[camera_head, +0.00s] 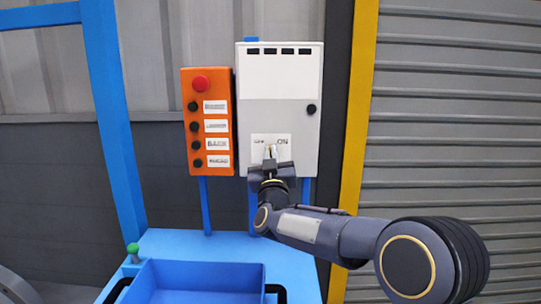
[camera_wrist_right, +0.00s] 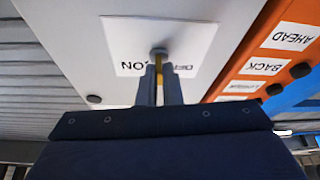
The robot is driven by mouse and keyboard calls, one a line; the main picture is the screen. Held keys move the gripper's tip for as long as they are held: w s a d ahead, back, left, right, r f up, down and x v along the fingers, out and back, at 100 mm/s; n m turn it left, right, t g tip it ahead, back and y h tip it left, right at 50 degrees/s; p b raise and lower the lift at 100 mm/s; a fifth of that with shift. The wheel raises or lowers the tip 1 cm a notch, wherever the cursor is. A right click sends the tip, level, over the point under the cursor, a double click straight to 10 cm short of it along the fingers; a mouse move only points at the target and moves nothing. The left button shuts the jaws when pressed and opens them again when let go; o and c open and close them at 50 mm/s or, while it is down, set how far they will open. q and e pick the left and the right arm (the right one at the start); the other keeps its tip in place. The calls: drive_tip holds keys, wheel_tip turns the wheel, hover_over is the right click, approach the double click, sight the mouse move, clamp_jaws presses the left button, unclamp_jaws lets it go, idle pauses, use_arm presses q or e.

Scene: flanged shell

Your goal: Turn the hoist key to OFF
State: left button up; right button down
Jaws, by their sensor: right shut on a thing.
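The hoist key (camera_wrist_right: 158,53) sits on a white label plate (camera_head: 258,139) low on the grey cabinet. The plate reads OFF on the left and ON on the right in the head view; the wrist view shows the plate (camera_wrist_right: 195,42) upside down. My right gripper (camera_head: 270,154) is at the key, its fingers (camera_wrist_right: 159,90) shut on it, with a thin yellowish strip showing between them. The fingers hide most of the key, so I cannot tell exactly which mark it points to. My left gripper is not in view.
An orange button box (camera_head: 207,130) with a red knob and several black buttons hangs left of the grey cabinet (camera_head: 280,100). A yellow post (camera_head: 358,120) and ribbed shutter stand to the right. A blue tray (camera_head: 200,270) and a green knob (camera_head: 133,248) are below.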

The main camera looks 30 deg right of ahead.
drive_tip(key=shift+d+n+t+y+p, duration=0.1)
drive_tip(key=shift+n+y+p, duration=0.15)
drive_tip(key=shift+n+y, duration=1)
drive_tip(key=shift+a+n+t+y+p, duration=0.15)
drive_tip(key=shift+n+y, duration=0.35)
drive_tip(key=shift+n, duration=1.45)
drive_tip(key=shift+d+n+t+y+p, duration=0.15)
drive_tip(key=shift+n+y+p, duration=0.15)
drive_tip(key=shift+n+y, duration=0.95)
drive_tip(key=shift+n+h, duration=0.4)
drive_tip(key=shift+n, duration=0.05)
drive_tip(key=c, duration=1.6)
unclamp_jaws()
drive_tip(key=shift+s, duration=0.15)
drive_tip(key=b+v, duration=0.1)
drive_tip(key=v, duration=0.6)
drive_tip(key=shift+s, duration=0.3)
